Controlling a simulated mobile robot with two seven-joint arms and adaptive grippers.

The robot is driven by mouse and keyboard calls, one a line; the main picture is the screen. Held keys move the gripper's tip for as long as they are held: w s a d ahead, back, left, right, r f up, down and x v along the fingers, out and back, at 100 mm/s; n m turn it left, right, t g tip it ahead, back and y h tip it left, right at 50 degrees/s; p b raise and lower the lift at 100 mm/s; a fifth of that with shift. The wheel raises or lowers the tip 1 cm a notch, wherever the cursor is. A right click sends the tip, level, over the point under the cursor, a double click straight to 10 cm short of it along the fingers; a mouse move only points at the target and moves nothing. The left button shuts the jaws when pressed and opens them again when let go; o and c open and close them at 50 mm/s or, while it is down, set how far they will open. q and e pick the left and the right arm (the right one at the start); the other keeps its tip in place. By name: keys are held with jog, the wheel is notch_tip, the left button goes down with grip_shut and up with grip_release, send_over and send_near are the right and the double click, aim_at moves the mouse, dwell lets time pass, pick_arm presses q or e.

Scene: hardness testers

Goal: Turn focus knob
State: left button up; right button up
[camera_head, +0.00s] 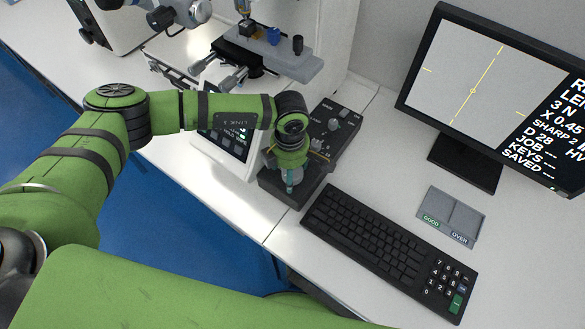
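Small knobs (333,124) show on the far part of the box's top. None is legibly marked as the focus knob, and the box's top under the gripper is mostly hidden. My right gripper is not in view.
A black keyboard (375,240) lies close to the gripper. A monitor (500,90) stands at the right, with a grey GOOD/OVER tray (462,208) in front. A tester stage (265,55) stands behind my arm.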

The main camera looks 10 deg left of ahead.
pick_arm(q)
jog(key=shift+w+d+r, duration=0.1)
jog(key=shift+d+r, duration=0.05)
jog(key=shift+r, duration=0.15)
notch_tip(320, 180, up, 12)
jog(key=shift+f, duration=0.2)
jog(key=shift+f, duration=0.1)
dwell(1.2)
